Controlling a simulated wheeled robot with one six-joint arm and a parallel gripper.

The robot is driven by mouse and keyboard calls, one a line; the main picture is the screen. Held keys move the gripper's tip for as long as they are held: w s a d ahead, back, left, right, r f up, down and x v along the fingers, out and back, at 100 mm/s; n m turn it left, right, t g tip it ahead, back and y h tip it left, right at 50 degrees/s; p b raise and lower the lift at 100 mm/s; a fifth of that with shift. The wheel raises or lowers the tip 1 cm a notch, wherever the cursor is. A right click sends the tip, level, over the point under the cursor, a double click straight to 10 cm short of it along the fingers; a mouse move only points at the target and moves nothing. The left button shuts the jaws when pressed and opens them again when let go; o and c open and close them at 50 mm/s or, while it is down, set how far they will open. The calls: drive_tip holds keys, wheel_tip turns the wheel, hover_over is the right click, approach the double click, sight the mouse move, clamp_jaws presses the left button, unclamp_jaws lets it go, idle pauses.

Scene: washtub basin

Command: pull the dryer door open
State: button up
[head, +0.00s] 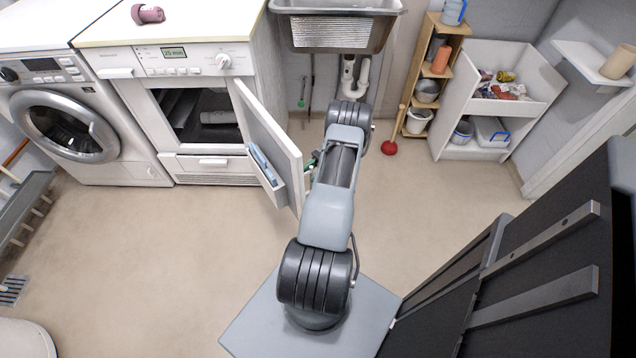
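The white dryer (190,62) stands at the upper left with a small lit display on its panel. Its door (268,130) stands wide open, swung out on its right side toward the room. The dark opening (200,112) shows a pale shape inside. My arm reaches from the lower middle to the right of the door. My gripper is mostly hidden behind the arm; a small dark and green part (312,163) shows near the door's outer edge. Whether it touches the door cannot be seen.
A washing machine (75,125) stands left of the dryer. A metal sink (335,30) hangs behind the arm. A red plunger (390,146), a wooden shelf (437,45) and a white cabinet (535,85) stand right. Floor (170,250) in front of the dryer is clear.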

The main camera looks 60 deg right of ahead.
drive_tip(key=o, duration=0.5)
drive_tip(key=s+a+r, duration=0.1)
drive_tip(key=r, duration=0.1)
drive_tip(key=s+a+r+p, duration=0.1)
drive_tip(key=r, duration=0.1)
drive_tip(key=s+a+r, duration=0.1)
drive_tip(key=r, duration=0.1)
drive_tip(key=shift+a+p, duration=0.2)
drive_tip(key=shift+p, duration=0.2)
drive_tip(key=shift+c, duration=0.2)
drive_tip(key=s+a+r, duration=0.1)
drive_tip(key=s+a, duration=0.1)
drive_tip(key=s+a+r+p, duration=0.1)
drive_tip(key=s+a, duration=0.1)
drive_tip(key=s+a+r+p, duration=0.1)
drive_tip(key=s+a, duration=0.1)
drive_tip(key=shift+s+a+r, duration=0.25)
drive_tip(key=shift+a+r, duration=0.05)
drive_tip(key=c, duration=0.5)
drive_tip(key=shift+o, duration=0.2)
